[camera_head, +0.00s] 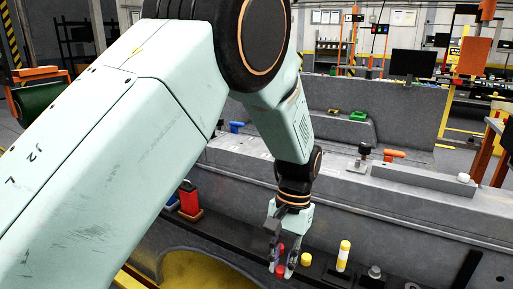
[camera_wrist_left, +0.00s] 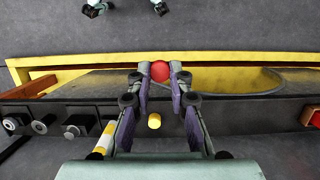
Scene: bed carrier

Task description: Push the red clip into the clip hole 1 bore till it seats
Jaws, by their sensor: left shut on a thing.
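My left gripper (camera_head: 284,261) hangs down from my arm over the dark ledge of the grey carrier. Its fingers are shut on the red clip (camera_head: 280,270), whose round red end shows below the fingertips. In the left wrist view the gripper (camera_wrist_left: 160,73) has the clip's red round end (camera_wrist_left: 160,70) between its two fingertips. The clip hole 1 bore cannot be made out in either view; the fingers and clip may cover it. I cannot tell whether the clip touches the carrier.
A yellow knob (camera_head: 305,259) is close to the right of the fingers. A yellow-and-white cylinder (camera_head: 343,256) and a metal knob (camera_head: 374,272) stand farther right on the ledge. A red block (camera_head: 189,198) stands to the left. A yellow-edged arch (camera_head: 205,270) opens below.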

